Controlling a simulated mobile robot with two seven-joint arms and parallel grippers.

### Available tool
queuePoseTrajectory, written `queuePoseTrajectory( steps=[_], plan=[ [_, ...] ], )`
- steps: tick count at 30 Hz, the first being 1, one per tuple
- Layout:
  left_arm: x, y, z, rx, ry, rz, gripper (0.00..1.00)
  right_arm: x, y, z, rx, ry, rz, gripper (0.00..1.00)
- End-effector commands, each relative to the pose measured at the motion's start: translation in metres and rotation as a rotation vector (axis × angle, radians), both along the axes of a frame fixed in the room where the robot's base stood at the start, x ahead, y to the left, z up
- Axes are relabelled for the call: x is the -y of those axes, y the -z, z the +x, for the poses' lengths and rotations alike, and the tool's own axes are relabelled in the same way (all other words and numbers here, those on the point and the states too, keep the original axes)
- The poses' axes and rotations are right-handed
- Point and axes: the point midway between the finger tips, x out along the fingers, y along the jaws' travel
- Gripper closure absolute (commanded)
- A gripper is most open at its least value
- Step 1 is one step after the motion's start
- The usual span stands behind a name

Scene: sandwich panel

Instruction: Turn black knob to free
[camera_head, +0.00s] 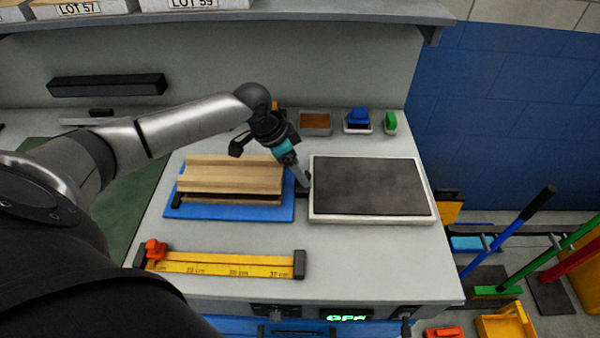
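My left arm comes in from the left, and my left gripper (303,183) points down at the gap between the blue mat (245,213) and the dark-topped white tray (315,218). A small black part shows right at its fingertips; I cannot tell whether it is a knob or part of the gripper, nor whether the fingers are open or shut. Another small black piece (177,200) sits at the left end of the wooden block (230,175) on the mat. A dark fitting (275,311) is on the bench's front panel. My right gripper is not in view.
A yellow ruler (220,264) with an orange slider lies along the front of the bench. Small blue and green items (358,118) stand behind the tray. A green display (348,318) is on the front panel. Long-handled tools (510,230) stand at the right.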

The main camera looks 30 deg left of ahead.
Motion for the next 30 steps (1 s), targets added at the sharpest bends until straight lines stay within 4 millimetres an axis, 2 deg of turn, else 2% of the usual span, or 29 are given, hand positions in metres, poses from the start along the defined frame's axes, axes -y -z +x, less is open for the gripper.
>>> queuePoseTrajectory(
  steps=[6, 15, 30],
  plan=[
    [0.004, 0.017, 0.006, 0.002, 0.000, 0.000, 0.21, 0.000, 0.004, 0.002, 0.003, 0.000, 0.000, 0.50],
    [0.004, 0.018, 0.006, 0.002, 0.000, 0.001, 0.21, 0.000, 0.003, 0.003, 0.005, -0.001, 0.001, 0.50],
    [0.004, 0.017, 0.006, 0.001, 0.000, 0.000, 0.77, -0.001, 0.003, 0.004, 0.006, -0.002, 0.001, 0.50]
  ],
)
